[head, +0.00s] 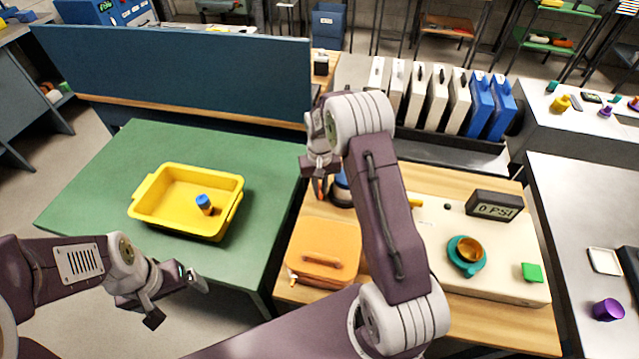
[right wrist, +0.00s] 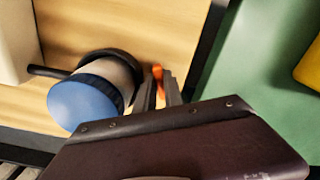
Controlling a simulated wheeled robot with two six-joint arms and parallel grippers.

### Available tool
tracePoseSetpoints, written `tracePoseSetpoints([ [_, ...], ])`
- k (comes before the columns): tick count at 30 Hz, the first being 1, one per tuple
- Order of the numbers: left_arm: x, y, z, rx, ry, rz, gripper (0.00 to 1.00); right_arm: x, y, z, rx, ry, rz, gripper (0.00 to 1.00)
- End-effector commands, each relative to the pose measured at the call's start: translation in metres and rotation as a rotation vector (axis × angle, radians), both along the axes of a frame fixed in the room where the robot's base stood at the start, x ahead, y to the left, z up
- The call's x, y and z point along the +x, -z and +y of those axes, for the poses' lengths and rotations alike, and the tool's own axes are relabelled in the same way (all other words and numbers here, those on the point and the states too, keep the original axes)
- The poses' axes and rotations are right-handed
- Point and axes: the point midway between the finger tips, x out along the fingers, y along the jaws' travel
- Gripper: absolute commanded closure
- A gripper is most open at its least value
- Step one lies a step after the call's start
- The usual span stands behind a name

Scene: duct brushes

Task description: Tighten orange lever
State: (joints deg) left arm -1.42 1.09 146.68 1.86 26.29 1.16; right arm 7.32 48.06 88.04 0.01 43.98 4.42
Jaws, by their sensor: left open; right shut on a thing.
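The orange lever (right wrist: 158,72) shows in the right wrist view between the fingertips of my right gripper (right wrist: 162,92), next to a canister (right wrist: 88,100) with a blue top and a dark ring. My right gripper is shut on the lever; the fingers hide part of it. In the head view my right gripper (head: 320,184) points down at the left edge of the wooden table, and the canister (head: 341,190) is partly hidden behind my right arm. My left gripper (head: 175,300) is open and empty, low at the front of the green table.
A yellow tray (head: 160,212) with a blue-capped item (head: 204,204) stands on the green table (head: 110,160). An orange case (head: 322,250) lies in front of the canister. A beige box (head: 500,282) with a gauge reading 0 PSI (head: 494,206) is to the right.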

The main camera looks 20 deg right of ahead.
Motion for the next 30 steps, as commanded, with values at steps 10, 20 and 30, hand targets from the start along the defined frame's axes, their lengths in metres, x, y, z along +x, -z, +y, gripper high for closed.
tracePoseSetpoints([
  [10,0.000,-0.021,0.000,0.000,0.000,0.000,0.06,0.001,-0.003,-0.002,0.000,-0.327,-0.002,1.00],
  [20,0.000,-0.033,0.000,0.000,0.000,0.000,0.06,0.001,-0.003,-0.003,-0.001,-0.639,-0.003,1.00],
  [30,0.000,-0.040,0.000,0.000,0.000,0.000,0.06,0.003,-0.002,-0.004,-0.002,-0.917,-0.006,1.00],
])
